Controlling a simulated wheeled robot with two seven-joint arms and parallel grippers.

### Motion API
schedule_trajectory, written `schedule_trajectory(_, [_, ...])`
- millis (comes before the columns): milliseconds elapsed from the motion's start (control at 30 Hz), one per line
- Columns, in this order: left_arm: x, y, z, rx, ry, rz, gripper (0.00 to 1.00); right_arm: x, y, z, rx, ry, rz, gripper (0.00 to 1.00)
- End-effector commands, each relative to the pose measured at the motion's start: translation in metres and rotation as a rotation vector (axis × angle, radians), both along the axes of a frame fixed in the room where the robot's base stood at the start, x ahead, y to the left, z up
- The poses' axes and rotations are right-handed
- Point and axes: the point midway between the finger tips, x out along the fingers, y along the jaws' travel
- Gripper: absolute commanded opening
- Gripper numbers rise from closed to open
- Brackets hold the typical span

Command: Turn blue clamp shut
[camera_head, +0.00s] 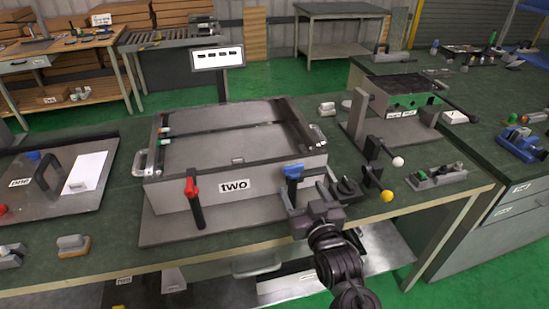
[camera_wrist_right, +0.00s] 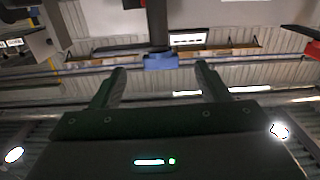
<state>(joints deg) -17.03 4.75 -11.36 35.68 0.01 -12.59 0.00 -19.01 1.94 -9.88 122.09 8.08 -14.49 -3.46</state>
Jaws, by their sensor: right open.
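The blue clamp (camera_head: 293,171) is on the front right of the metal box labelled "two" (camera_head: 270,180). It has a blue top on a dark lever that stands roughly upright. My right gripper (camera_head: 306,194) is just in front of the clamp, low by the table's front edge. In the right wrist view the gripper (camera_wrist_right: 160,72) has its two fingers wide apart with nothing between them. The clamp's blue top (camera_wrist_right: 160,62) shows centred at about fingertip level; whether it lies between or beyond the tips I cannot tell. My left gripper is not in view.
A red clamp (camera_head: 192,187) sits on the box's front left. A black knob (camera_head: 347,187) and levers with a white ball (camera_head: 397,162) and a yellow ball (camera_head: 387,196) stand right of my gripper. A plate labelled "one" (camera_head: 90,205) lies at left.

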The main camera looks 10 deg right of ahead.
Motion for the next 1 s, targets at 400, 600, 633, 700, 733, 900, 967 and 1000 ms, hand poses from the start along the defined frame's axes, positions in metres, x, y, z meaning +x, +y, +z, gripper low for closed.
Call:
schedule_trajectory(400, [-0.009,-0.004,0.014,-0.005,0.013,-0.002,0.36,0.044,0.000,0.021,0.006,-0.034,-0.004,0.69])
schedule_trajectory(600, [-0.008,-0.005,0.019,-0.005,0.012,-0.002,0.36,0.069,0.001,0.019,0.005,-0.032,-0.005,0.69])
schedule_trajectory(633, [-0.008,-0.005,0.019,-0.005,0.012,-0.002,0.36,0.071,0.001,0.019,0.005,-0.032,-0.005,0.69])
schedule_trajectory(700, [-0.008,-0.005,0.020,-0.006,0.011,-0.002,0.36,0.074,0.001,0.019,0.005,-0.032,-0.004,0.69])
schedule_trajectory(733, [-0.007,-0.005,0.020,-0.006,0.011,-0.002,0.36,0.075,0.001,0.018,0.005,-0.031,-0.004,0.69])
schedule_trajectory(900, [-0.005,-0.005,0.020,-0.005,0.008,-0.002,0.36,0.076,0.001,0.018,0.006,-0.031,-0.004,0.69])
schedule_trajectory(967, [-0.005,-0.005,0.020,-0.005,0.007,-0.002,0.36,0.076,0.001,0.018,0.006,-0.031,-0.004,0.69])
schedule_trajectory(1000, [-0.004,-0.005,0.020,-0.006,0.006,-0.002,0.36,0.076,0.001,0.018,0.006,-0.031,-0.004,0.66])
